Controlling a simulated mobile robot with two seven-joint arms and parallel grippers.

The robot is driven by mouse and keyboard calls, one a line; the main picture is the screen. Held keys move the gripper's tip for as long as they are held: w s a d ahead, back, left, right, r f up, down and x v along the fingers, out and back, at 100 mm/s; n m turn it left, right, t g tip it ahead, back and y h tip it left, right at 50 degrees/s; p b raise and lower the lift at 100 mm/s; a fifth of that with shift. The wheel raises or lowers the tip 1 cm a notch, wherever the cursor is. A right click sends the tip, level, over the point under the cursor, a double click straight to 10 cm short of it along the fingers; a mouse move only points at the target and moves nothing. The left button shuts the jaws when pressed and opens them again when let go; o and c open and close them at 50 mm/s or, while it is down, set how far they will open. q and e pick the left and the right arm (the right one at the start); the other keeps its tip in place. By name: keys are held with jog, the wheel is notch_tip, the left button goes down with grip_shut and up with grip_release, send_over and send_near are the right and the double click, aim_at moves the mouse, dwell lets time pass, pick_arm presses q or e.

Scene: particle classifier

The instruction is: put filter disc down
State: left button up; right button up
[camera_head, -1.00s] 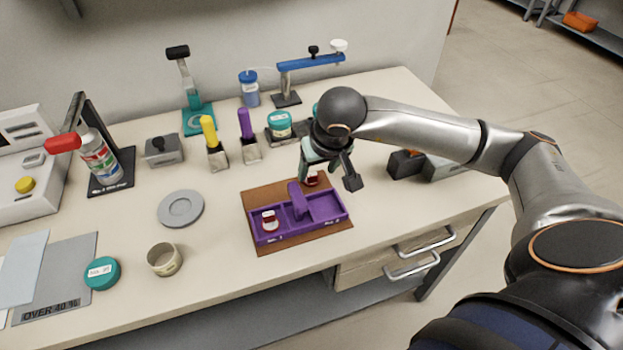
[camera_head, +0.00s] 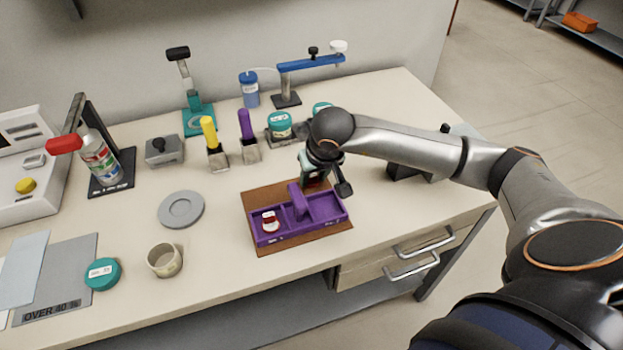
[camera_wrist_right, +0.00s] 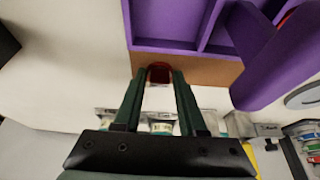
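My right gripper (camera_head: 315,182) is low at the back edge of the purple tray (camera_head: 286,238), pointing down. A small dark-red piece (camera_wrist_right: 160,71) sits between its fingertips in the right wrist view. The fingers stand apart, with the red piece filling the gap at the tips; I cannot tell whether they press on it. I cannot tell for certain which thing is the filter disc. A red-and-white piece (camera_head: 270,221) stands in the tray's left compartment. My left gripper is not in view.
The tray lies on a brown mat (camera_head: 258,194). A grey round dish (camera_head: 181,209), a beige cup (camera_head: 164,260) and a teal jar (camera_head: 102,273) stand to the left. Yellow (camera_head: 209,130) and purple (camera_head: 245,124) handled tools stand behind. The table between dish and mat is clear.

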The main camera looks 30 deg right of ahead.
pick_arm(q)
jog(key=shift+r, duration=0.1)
pick_arm(e)
grip_shut()
jog(key=shift+r, duration=0.1)
jog(key=shift+w+r, duration=0.1)
jog(key=shift+r, duration=0.4)
pick_arm(q)
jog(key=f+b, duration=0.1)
jog(key=b, duration=0.1)
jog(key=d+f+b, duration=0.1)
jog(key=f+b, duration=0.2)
jog(key=b, duration=0.2)
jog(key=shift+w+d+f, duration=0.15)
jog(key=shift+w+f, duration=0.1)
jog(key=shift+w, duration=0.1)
pick_arm(e)
jog(key=s+r, duration=1.1)
jog(key=s, duration=0.3)
jog(key=shift+a+r, duration=0.3)
jog(key=shift+r, duration=0.1)
jog(key=shift+s, duration=0.1)
